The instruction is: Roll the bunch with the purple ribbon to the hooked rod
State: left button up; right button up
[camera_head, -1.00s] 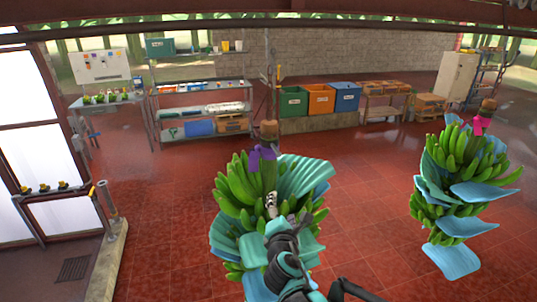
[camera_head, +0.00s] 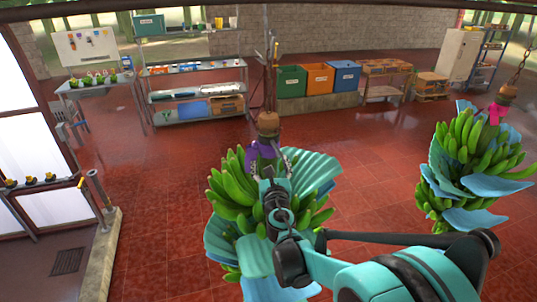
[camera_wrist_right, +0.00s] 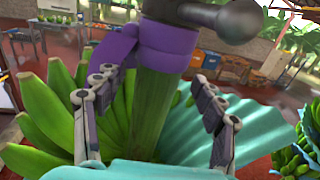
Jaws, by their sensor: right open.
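The banana bunch with the purple ribbon (camera_head: 262,149) hangs in the middle of the head view, with green fruit and light-blue sheets around it. Its ribbon also shows in the right wrist view (camera_wrist_right: 165,45), wrapped around the thick green stem (camera_wrist_right: 155,105). My right gripper (camera_head: 271,164) is at the top of this bunch, just below the ribbon. In the right wrist view its fingers (camera_wrist_right: 152,82) are open, one on each side of the stem. I cannot clearly make out a hooked rod. My left gripper is not in view.
A second bunch with a pink ribbon (camera_head: 496,113) hangs at the right from a chain. Shelves (camera_head: 195,96), a side table (camera_head: 97,82) and coloured bins (camera_head: 320,79) stand at the back. The red tiled floor between is open. A low kerb (camera_head: 103,255) is at left.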

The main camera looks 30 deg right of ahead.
jog(key=x, duration=0.4)
jog(key=shift+w+d+f, duration=0.15)
jog(key=shift+w, duration=0.2)
jog(key=shift+s, duration=0.1)
